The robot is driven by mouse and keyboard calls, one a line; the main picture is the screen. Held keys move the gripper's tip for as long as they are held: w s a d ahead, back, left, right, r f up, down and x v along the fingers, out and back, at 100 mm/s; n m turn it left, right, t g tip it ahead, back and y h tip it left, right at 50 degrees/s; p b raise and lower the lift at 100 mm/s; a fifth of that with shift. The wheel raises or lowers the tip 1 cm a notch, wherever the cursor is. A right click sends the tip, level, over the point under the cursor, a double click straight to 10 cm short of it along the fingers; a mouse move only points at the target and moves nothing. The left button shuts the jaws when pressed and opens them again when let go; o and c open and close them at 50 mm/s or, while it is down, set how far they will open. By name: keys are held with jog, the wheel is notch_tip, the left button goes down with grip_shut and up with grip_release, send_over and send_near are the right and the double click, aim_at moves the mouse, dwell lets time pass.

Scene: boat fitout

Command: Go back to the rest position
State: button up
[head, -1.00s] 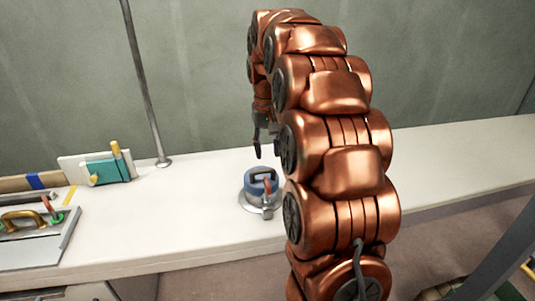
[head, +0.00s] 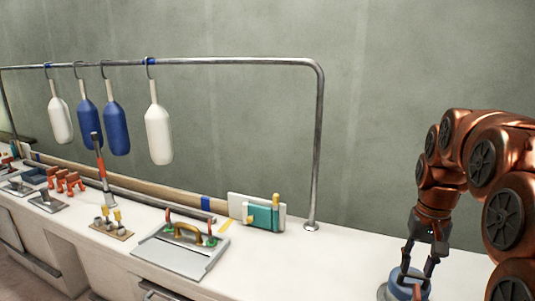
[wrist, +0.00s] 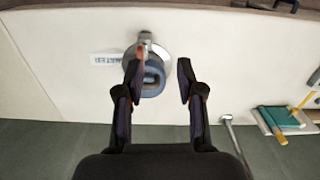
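My gripper (head: 416,274) is at the lower right of the head view, pointing down. Its two fingers stand apart, with nothing seen held between them. In the wrist view my gripper (wrist: 160,74) is also open. A round blue fitting (head: 408,283) with a grey flange and a red lever sits on the white bench below the fingers. It also shows in the wrist view (wrist: 153,82), nearer the left finger. The fingers appear to be above it; whether one touches it I cannot tell.
A metal rail (head: 240,62) with hanging white and blue fenders stands over the bench. A grey tray (head: 180,253), a teal block (head: 262,217) and several small parts lie left of my arm. A white label (wrist: 106,58) lies beside the fitting. Bare bench separates the teal block from my arm.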

jog(key=s+a+n+p, duration=0.1)
jog(key=s+a+p, duration=0.1)
jog(key=s+a, duration=0.3)
jog(key=s+a+n+g+p, duration=0.1)
jog(key=s+a+p, duration=0.2)
jog(key=s, duration=0.9)
jog(key=s+a+n+p, duration=0.1)
jog(key=s+a+p, duration=0.1)
jog(key=s+a, duration=0.4)
jog(key=s, duration=0.3)
jog(key=shift+s+a+f+n, duration=0.2)
jog(key=shift+a+f+n, duration=0.1)
jog(key=shift+n, duration=0.1)
